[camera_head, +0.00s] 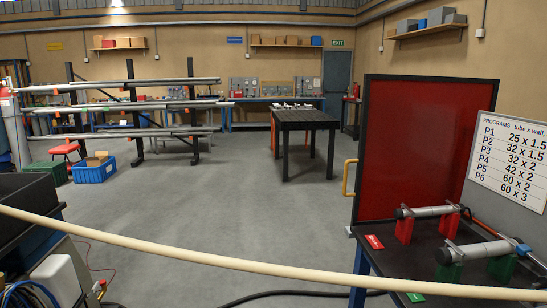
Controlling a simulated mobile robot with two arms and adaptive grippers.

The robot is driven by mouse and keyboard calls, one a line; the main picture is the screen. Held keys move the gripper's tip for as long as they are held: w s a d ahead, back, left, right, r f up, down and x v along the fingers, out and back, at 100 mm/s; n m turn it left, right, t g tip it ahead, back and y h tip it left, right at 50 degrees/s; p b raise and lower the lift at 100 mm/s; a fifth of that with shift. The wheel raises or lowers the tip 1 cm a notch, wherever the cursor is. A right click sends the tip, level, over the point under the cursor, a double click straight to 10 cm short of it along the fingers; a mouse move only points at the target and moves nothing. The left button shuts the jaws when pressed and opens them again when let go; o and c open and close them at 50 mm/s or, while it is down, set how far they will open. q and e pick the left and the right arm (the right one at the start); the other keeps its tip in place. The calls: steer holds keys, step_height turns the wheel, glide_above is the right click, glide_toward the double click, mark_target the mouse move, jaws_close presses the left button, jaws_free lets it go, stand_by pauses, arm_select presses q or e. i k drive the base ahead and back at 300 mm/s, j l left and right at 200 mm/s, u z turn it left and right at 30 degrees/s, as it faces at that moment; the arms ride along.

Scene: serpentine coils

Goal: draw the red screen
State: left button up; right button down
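The red screen (425,150) stands upright at the right in the head view, a red panel in a black frame. A yellow handle (348,178) is at the left edge of the screen. The screen stands behind the left part of a dark bench (392,262), whose items hide a little of its lower right. Neither of my grippers shows in the head view.
A long beige tube (200,248) crosses the foreground. On the bench, tubes rest on red supports (404,230) and green supports (449,272). A white program board (510,160) stands at right. The grey floor (230,205) left of the screen is open.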

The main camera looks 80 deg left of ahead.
mark_target(417, 132)
steer(key=u, duration=1.9)
